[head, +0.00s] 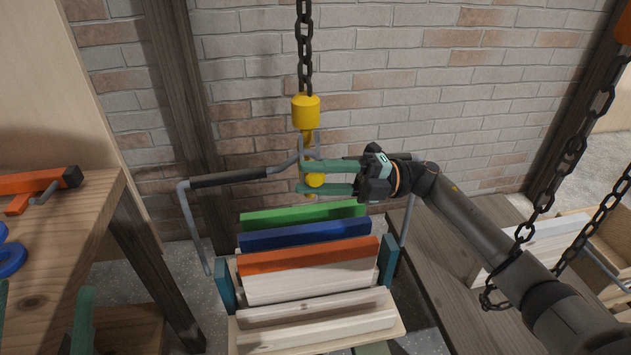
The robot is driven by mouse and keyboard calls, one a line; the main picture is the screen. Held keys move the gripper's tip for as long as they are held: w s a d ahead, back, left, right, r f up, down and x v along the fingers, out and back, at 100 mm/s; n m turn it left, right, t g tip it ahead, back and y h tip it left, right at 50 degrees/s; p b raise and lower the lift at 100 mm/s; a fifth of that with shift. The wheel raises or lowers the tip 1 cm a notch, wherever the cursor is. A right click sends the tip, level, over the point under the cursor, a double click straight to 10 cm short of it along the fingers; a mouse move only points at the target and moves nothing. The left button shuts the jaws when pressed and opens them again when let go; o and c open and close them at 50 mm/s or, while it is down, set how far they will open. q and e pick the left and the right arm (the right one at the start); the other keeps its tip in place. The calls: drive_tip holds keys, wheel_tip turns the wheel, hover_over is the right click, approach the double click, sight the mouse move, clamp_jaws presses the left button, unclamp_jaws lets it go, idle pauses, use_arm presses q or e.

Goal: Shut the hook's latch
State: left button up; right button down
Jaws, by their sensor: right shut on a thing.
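A yellow hook (308,138) hangs from a dark chain below a yellow block (306,112). A thin grey bar shows beside its shank; I cannot tell whether it is the latch. My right gripper (304,176) comes in from the right, its green fingers closed around the hook's lower yellow part. The fingers hide much of the hook's mouth and latch. The grey wire handle (188,214) of a crate, with a black grip (228,178), runs up to the hook. My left gripper (43,290) shows only as two green fingers, spread apart, at the lower left.
Below the hook, the crate holds green (300,214), blue (304,234), orange (308,256) and pale boards. A wooden bench (60,245) with an orange tool (38,184) stands left. Chains (556,165) hang at right. A brick wall is behind.

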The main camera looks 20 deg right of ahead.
use_arm(q)
drive_tip(key=shift+f, duration=0.15)
use_arm(e)
drive_tip(key=shift+w, duration=0.1)
idle(0.3)
drive_tip(key=c, duration=0.8)
unclamp_jaws()
drive_tip(key=shift+o, duration=0.2)
drive_tip(key=shift+r, duration=0.1)
drive_tip(key=shift+r, duration=0.3)
wheel_tip(320, 180, up, 3)
drive_tip(key=shift+d+p, duration=0.1)
drive_tip(key=shift+p, duration=0.4)
use_arm(q)
drive_tip(key=w+a+f+n+g+y+p, duration=0.1)
drive_tip(key=w+f+n+g+y, duration=0.1)
drive_tip(key=f, duration=0.7)
drive_tip(key=w+f+n+g+y+p, duration=0.2)
drive_tip(key=w+f+n+y, duration=0.3)
drive_tip(key=f+y, duration=0.3)
drive_tip(key=shift+w+a+f+n+g, duration=0.15)
drive_tip(key=shift+a+f+n+g, duration=0.25)
drive_tip(key=shift+n+g, duration=0.1)
use_arm(e)
drive_tip(key=s+a+r, duration=0.5)
drive_tip(key=s+r, duration=0.4)
drive_tip(key=s, duration=0.4)
drive_tip(key=shift+a, duration=0.2)
